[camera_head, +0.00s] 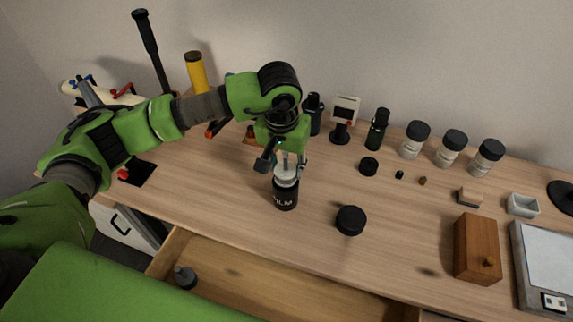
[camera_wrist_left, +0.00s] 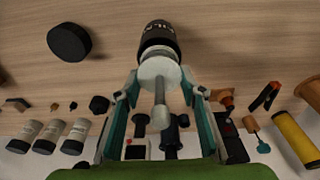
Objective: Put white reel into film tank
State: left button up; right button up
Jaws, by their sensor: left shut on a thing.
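The film tank (camera_head: 285,197) is a black cylinder with white lettering, standing on the table near its front edge. It also shows at the top middle of the left wrist view (camera_wrist_left: 158,36). The white reel (camera_head: 286,175) is at the tank's mouth, lined up with it. In the left wrist view its pale disc (camera_wrist_left: 158,72) and central stem (camera_wrist_left: 161,112) show between the fingers. My left gripper (camera_head: 290,162) is shut on the reel from above. How deep the reel sits in the tank is hidden. My right gripper is not in view.
A black round lid (camera_head: 351,221) lies right of the tank. Several white bottles (camera_head: 415,139) with black caps stand behind. A wooden box (camera_head: 477,248) is at the right. An open drawer (camera_head: 270,283) is below the front edge. The table between tank and lid is clear.

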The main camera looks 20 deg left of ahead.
aim_at(284, 173)
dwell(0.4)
pick_arm(q)
jog(key=shift+b, duration=0.45)
jog(key=shift+b, duration=0.4)
dwell(0.4)
jog(key=shift+f+b, duration=1.15)
jog(key=shift+b, duration=0.05)
jog(key=o, duration=1.2)
jog(key=shift+r, duration=0.2)
jog(key=r, duration=0.4)
jog(key=s+r, duration=0.1)
jog(key=r, duration=0.6)
jog(key=shift+s+r, duration=0.3)
jog(key=shift+s, duration=0.1)
